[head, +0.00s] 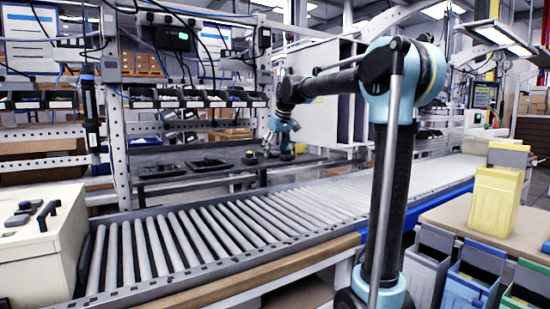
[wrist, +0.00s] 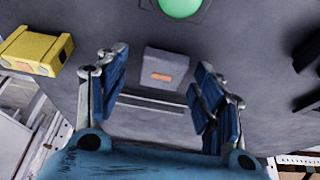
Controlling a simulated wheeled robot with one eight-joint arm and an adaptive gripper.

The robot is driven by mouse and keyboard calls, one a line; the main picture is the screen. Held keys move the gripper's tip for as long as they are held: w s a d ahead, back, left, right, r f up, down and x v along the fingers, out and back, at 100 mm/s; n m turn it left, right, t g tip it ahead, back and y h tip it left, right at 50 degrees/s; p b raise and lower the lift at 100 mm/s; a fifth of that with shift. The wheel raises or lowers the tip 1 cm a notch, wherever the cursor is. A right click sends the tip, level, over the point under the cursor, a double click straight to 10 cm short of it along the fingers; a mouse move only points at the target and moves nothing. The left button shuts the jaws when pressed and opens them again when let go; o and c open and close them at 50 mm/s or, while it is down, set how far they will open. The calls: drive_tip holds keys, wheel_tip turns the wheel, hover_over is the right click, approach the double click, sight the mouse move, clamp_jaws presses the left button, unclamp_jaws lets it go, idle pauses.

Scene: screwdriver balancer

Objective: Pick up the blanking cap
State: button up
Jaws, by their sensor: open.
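In the wrist view a small grey square block (wrist: 165,72) with an orange mark lies on a dark grey surface; it may be the blanking cap, but I cannot tell for sure. My gripper (wrist: 160,62) is open, with one blue-padded finger on each side of the block in the picture. I see no contact between fingers and block, and the height gap is unclear. In the head view my gripper (head: 273,148) points down over the dark workbench behind the conveyor. A small dark item (head: 250,158) lies left of it.
The wrist view shows a yellow block (wrist: 36,50) at left, a round green thing (wrist: 180,6) at top and dark objects at right. In the head view flat dark trays (head: 207,163) lie on the bench left of my gripper. A roller conveyor (head: 215,230) runs in front.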

drive_tip(key=shift+c, duration=0.6)
drive_tip(key=c, duration=0.9)
